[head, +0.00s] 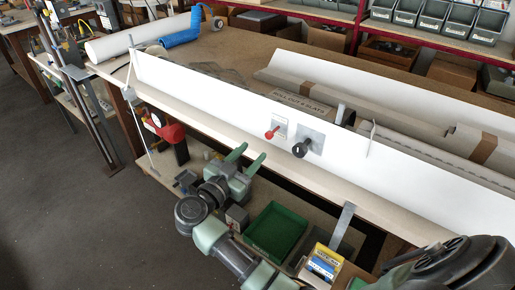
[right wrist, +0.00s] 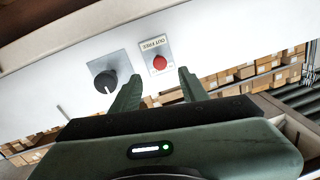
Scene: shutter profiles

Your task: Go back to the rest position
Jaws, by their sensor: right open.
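My right gripper (head: 252,151) is open and empty in the head view, in front of the long white panel. Its two green fingers point up towards the panel. In the right wrist view the spread fingers of the right gripper (right wrist: 160,78) have nothing between them. A red knob (head: 270,134) and a black knob (head: 301,149) sit on plates on the panel, apart from the fingers. The red knob (right wrist: 160,62) and the black knob (right wrist: 106,82) also show in the right wrist view. My left gripper is not in view.
The white panel (head: 210,90) stands along the workbench. Shelves with grey bins (head: 433,17) stand behind. The floor (head: 60,200) at left is clear.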

